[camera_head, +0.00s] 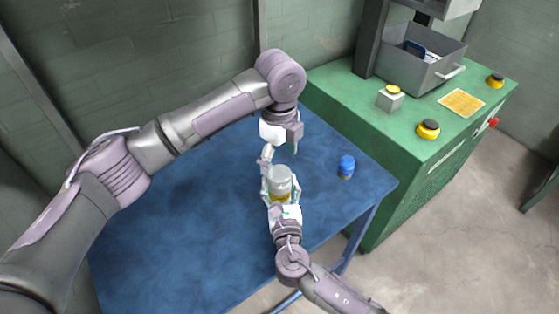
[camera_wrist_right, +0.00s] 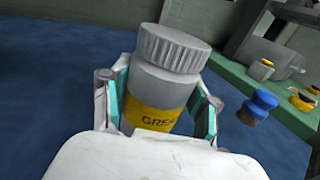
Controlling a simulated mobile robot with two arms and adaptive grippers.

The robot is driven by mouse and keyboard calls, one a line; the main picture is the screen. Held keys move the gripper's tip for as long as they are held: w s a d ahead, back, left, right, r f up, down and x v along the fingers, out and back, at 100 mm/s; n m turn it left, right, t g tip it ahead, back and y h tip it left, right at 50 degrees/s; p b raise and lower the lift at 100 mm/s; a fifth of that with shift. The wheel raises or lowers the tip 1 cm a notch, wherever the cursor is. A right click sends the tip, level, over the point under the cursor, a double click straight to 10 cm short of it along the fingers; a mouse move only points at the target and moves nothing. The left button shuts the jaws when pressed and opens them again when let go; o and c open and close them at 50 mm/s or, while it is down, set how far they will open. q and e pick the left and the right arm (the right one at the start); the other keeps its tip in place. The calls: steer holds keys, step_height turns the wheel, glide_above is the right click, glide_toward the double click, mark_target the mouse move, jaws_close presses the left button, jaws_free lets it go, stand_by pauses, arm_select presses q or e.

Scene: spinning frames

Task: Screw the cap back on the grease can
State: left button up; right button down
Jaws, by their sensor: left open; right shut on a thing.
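The grease can (camera_head: 280,187) is a grey can with a yellow label, upright over the blue table. In the right wrist view the can (camera_wrist_right: 156,93) shows part of the label text. A ribbed grey cap (camera_wrist_right: 173,47) sits on its top; I cannot tell how tightly. My right gripper (camera_head: 281,190) is shut around the can's body, with a finger on each side; its fingers also show in the right wrist view (camera_wrist_right: 158,100). My left gripper (camera_head: 281,151) is open and empty, pointing down just above and behind the can, apart from the cap as far as I can see.
A blue-topped small object (camera_head: 346,166) stands on the blue table (camera_head: 180,235) to the right of the can. A green bench (camera_head: 420,165) at the right holds a grey bin (camera_head: 415,68), a yellow pad (camera_head: 461,103) and several yellow buttons. The table's left part is clear.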

mark_target(279, 173)
arm_select(q)
steer(key=shift+c, duration=0.4)
steer(key=n, duration=0.3)
steer(key=r+n, duration=0.1)
steer(key=n, duration=0.1)
steer(key=shift+n, duration=0.4)
steer(key=n, duration=0.2)
steer(key=r+n, duration=0.1)
steer(key=n, duration=0.5)
steer(key=shift+r, duration=0.3)
steer(key=n, duration=0.2)
steer(key=r+n, duration=0.1)
steer(key=n, duration=0.2)
steer(key=shift+n, duration=0.3)
steer(key=shift+f, duration=0.1)
steer(key=shift+f, duration=4)
